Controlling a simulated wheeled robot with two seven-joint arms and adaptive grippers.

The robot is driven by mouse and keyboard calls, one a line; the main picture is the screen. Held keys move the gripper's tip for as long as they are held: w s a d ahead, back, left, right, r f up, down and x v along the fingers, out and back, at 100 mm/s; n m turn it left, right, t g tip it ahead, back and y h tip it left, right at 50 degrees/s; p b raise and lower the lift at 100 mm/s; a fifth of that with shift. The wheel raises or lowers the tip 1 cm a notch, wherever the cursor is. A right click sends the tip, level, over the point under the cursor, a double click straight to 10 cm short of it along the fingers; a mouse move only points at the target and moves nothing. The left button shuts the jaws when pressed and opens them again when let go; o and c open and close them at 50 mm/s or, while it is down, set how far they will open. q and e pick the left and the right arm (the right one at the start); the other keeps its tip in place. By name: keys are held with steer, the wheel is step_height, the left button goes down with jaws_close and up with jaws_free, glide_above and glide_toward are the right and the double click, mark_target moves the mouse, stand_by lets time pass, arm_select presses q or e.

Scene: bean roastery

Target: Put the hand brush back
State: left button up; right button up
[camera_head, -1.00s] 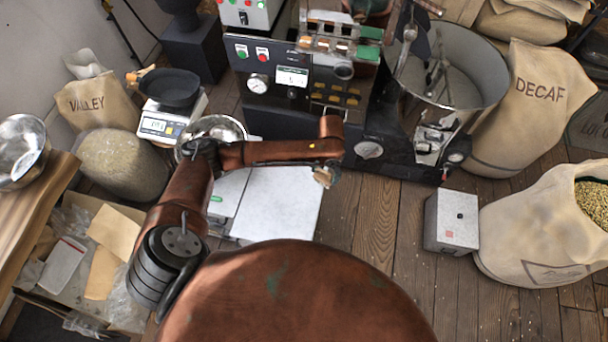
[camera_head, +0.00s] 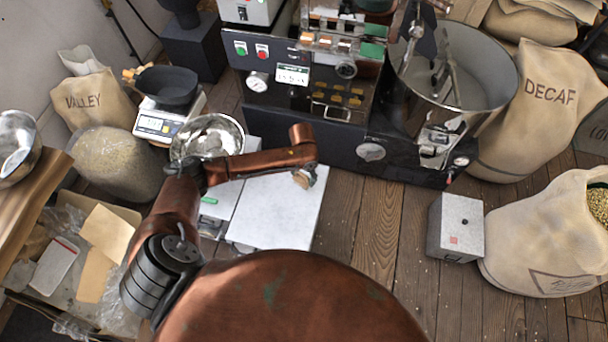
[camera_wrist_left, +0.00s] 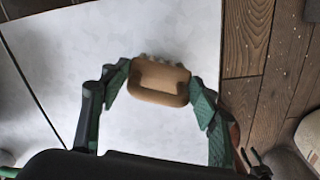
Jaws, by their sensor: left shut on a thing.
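The hand brush (camera_wrist_left: 158,82) has a tan wooden back with a row of pale bristles along its far side in the left wrist view. My left gripper (camera_wrist_left: 162,90) is shut on it, with one green finger on each side of the wooden back. In the head view the brush (camera_head: 313,174) shows small and partly hidden at the end of my left arm, beside the gripper (camera_head: 303,179). It is over the right part of the white tabletop (camera_head: 270,215); its height above it I cannot tell. My right gripper is not in view.
The dark roaster (camera_head: 340,130) with its round metal drum stands behind the table. A metal bowl (camera_head: 222,135) and a scale (camera_head: 157,122) with a black pan stand at the back left. A grey box (camera_head: 455,228) and sacks (camera_head: 535,240) stand right. Wooden floor is open between.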

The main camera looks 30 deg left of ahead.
arm_select(q)
steer(key=shift+r, duration=0.1)
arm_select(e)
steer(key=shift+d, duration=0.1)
arm_select(q)
steer(key=o, duration=1.2)
steer(key=shift+f, duration=0.2)
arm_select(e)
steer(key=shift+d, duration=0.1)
arm_select(q)
steer(key=shift+r, duration=0.1)
step_height(320, 180, up, 12)
steer(key=p, duration=0.3)
steer(key=shift+p, duration=0.35)
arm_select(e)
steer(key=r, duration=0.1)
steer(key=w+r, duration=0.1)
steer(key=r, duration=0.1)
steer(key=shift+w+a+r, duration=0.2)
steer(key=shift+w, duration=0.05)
arm_select(q)
steer(key=shift+r, duration=0.1)
